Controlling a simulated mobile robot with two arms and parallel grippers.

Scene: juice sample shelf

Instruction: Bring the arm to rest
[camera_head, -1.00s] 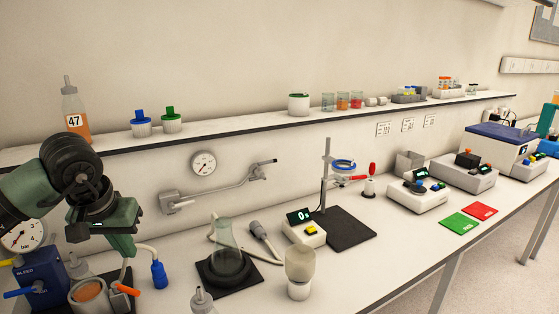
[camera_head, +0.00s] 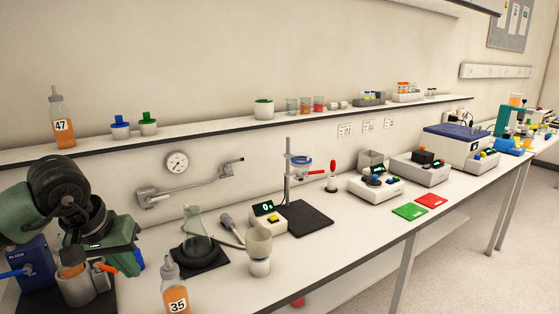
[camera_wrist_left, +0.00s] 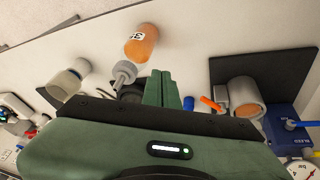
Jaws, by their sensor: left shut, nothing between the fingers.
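My left gripper (camera_head: 128,262) is at the lower left of the head view, low over the bench beside the grey cup. Its green fingers are together with nothing between them, as the left wrist view (camera_wrist_left: 165,90) shows. A bottle labelled 47 (camera_head: 62,127) with orange juice stands upright on the shelf. A bottle labelled 35 (camera_head: 175,295) stands at the bench's front, apart from the gripper; it also shows in the left wrist view (camera_wrist_left: 141,48). My right gripper is not in view.
A grey cup (camera_head: 78,292) holding something orange and a blue pressure unit (camera_head: 36,268) are close to the gripper. A flask (camera_head: 196,238) stands on a black plate to the right. The shelf (camera_head: 210,130) runs behind, with a wall-mounted arm (camera_head: 190,182) below it.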

